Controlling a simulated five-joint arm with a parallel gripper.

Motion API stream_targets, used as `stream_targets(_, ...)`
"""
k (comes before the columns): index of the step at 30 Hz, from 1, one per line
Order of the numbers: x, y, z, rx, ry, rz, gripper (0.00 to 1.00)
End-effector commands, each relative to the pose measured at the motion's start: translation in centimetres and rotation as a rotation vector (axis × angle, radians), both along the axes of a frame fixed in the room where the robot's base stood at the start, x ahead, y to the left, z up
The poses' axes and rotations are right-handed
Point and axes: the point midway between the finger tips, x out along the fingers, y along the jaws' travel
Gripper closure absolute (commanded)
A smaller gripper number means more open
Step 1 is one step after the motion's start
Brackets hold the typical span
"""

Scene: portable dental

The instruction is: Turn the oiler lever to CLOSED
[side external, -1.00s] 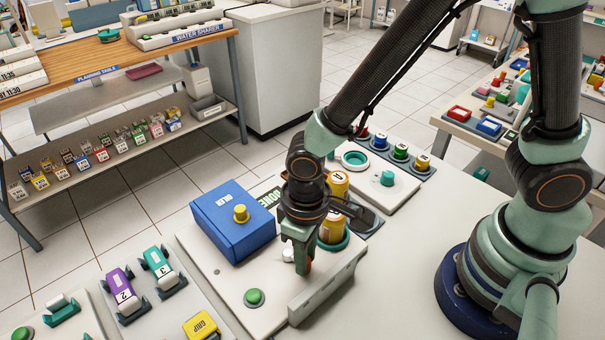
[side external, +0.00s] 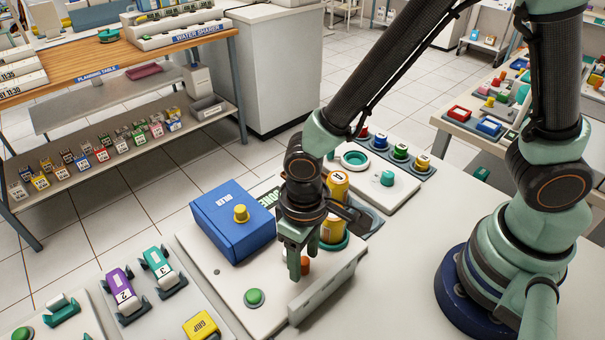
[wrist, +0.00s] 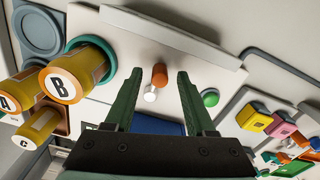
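The lever is an orange knob (wrist: 159,75) with a white round end (wrist: 150,93) beside it, on the pale panel (wrist: 130,60). My gripper (side external: 294,268) points down just left of the orange part there. In the wrist view my gripper (wrist: 159,73) is open, its two green fingers standing apart on either side of the lever. I see no contact, and I cannot tell the height of the fingertips. I cannot read an OPEN or CLOSED label.
A blue box (side external: 232,222) with a yellow knob and a green button (side external: 254,297) are on the same panel. A yellow canister (side external: 335,205) stands close behind my gripper; the wrist view shows canister B (wrist: 75,80). A raised pale rail (side external: 328,288) edges the panel.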

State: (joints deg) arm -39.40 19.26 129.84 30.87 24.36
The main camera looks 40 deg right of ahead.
Motion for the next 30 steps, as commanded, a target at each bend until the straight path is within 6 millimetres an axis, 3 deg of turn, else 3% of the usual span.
stream_targets(8, 0.1, 0.0, 0.9, 0.002, -0.003, 0.000, 0.45)
stream_targets(24, 0.0, 0.0, 10.2, 0.003, -0.003, 0.000, 0.45)
stream_targets(30, 0.0, 0.0, 11.9, 0.001, -0.002, 0.000, 0.45)
